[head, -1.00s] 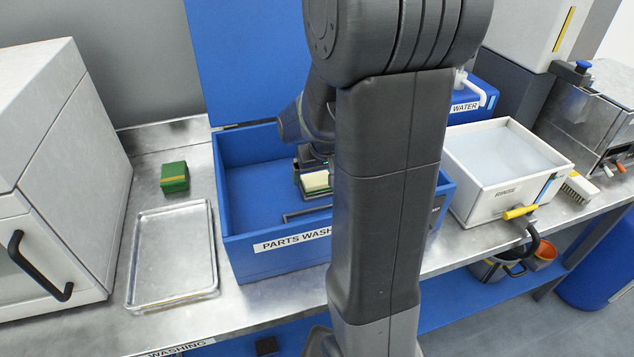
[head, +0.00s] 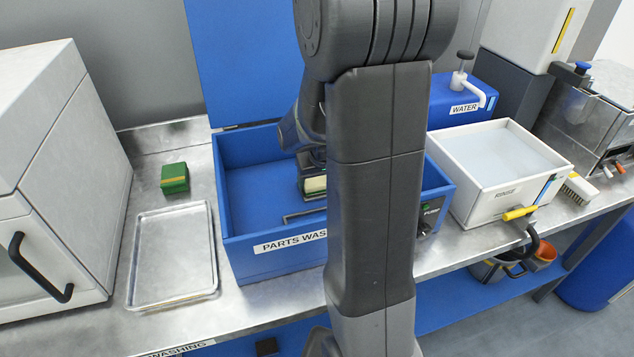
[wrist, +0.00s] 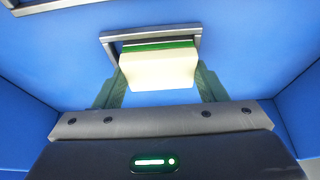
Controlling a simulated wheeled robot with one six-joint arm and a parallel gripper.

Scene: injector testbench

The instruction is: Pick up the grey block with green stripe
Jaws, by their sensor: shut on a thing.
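The pale, cream-grey block with a green stripe (wrist: 158,70) is between the two fingers of my gripper (wrist: 158,82) in the wrist view. The green stripe runs along its far edge. My gripper is shut on it, one finger on each side. In the head view, the pale block (head: 315,185) shows inside the blue parts washer box (head: 275,258), under my gripper (head: 313,178). A metal-framed slot (wrist: 108,42) lies just behind the block in the wrist view; I cannot tell whether the block still touches it.
A green block with a yellow stripe (head: 174,178) sits on the bench at left, behind an empty metal tray (head: 172,255). The washer's blue walls surround my gripper. A white rinse basin (head: 500,165) stands to the right. My arm hides part of the washer.

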